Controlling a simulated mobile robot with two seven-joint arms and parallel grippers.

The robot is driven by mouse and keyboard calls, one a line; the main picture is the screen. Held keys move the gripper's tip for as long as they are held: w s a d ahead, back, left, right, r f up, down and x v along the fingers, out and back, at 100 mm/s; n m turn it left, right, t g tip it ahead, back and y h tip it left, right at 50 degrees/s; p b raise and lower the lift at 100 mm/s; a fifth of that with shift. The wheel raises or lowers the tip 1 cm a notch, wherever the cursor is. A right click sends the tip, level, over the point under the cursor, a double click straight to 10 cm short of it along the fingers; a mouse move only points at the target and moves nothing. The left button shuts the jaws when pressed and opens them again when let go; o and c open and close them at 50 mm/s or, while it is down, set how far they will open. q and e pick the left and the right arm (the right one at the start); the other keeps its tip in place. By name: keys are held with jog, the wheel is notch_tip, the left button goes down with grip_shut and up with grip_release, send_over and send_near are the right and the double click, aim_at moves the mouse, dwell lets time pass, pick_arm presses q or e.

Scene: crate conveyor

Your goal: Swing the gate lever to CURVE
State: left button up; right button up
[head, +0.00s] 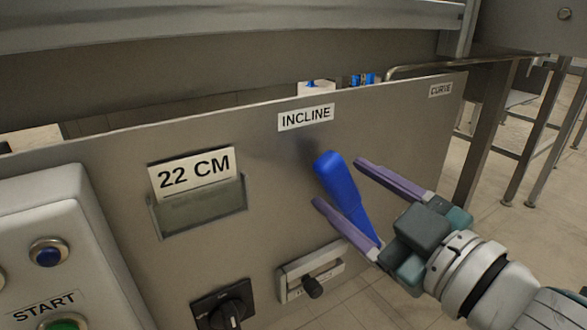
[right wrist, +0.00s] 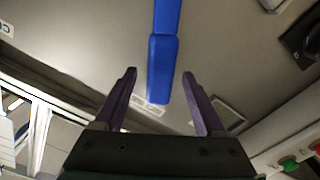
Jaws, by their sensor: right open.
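The gate lever (head: 338,182) is a blue handle in front of the grey panel. Its free end points up and slightly left, below the INCLINE label (head: 306,117). The CURVE label (head: 440,90) is at the panel's upper right corner. My right gripper (head: 337,181) is open, its two purple fingers on either side of the lever. In the right wrist view the lever (right wrist: 162,72) runs down between the separated fingertips (right wrist: 160,74), with a visible gap on each side. The lever's lower end is partly hidden behind the gripper in the head view. My left gripper is not in view.
A 22 CM card holder (head: 200,210) is on the panel to the left. A black rotary knob (head: 224,305) and a small slider (head: 312,287) are below. A control box with a START button (head: 65,325) stands at the lower left. Metal legs stand at the right.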

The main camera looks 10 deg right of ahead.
jog(key=shift+x, duration=0.85)
jog(key=shift+c, duration=0.4)
grip_shut()
dwell(0.4)
